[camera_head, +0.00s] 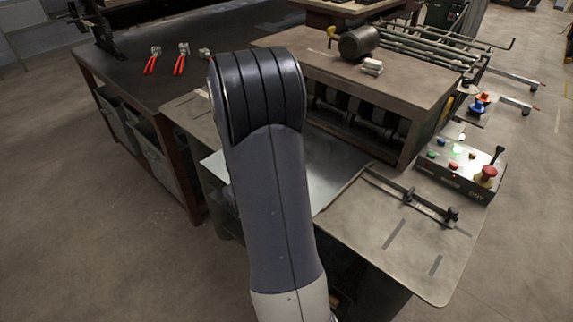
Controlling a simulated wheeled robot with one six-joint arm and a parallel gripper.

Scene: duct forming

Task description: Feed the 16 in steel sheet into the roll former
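The steel sheet (336,178) is a flat, shiny grey sheet lying on the infeed table (395,235) of the roll former (400,85). Its far edge lies at the dark opening with the rollers (355,118); I cannot tell whether it is between them. Its right edge lies along the guide bar (405,195). My arm crosses in front of the sheet and hides its middle. A piece of the sheet also shows left of my arm. My gripper is hidden behind the arm, so its fingers and any hold on the sheet do not show.
A control box (460,165) with coloured buttons, a red knob and a lever stands right of the machine. A dark workbench (135,75) with several red-handled tools (180,60) is at the left. A motor (360,42) sits on top of the former. Floor at lower left is clear.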

